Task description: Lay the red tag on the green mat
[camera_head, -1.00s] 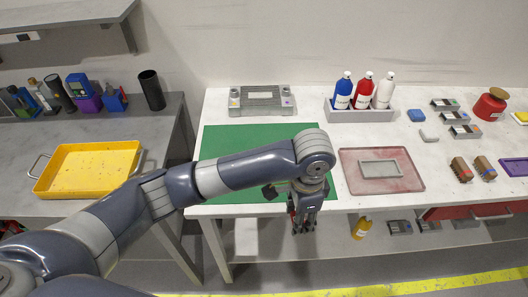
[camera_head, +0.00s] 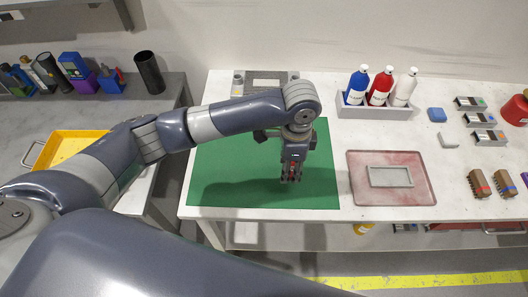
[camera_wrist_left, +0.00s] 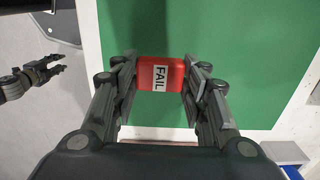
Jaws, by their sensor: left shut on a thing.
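The red tag (camera_wrist_left: 161,73), with a white label reading FAIL, is between the fingers of my left gripper (camera_wrist_left: 160,82) in the left wrist view. My left gripper (camera_head: 290,181) is shut on it and points down over the right part of the green mat (camera_head: 225,175) in the head view. The mat lies flat on the white table and its visible surface is bare. I cannot tell the exact height of the tag above it. My right gripper (camera_wrist_left: 60,64) shows at the left edge of the wrist view, its fingers apart and empty.
A reddish tray (camera_head: 358,192) with a grey frame (camera_head: 390,177) lies right of the mat. A caddy (camera_head: 375,112) with blue, red and white bottles stands behind. A grey fixture (camera_head: 240,87) stands behind the mat, partly hidden by my arm. A yellow tray (camera_head: 57,150) sits left.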

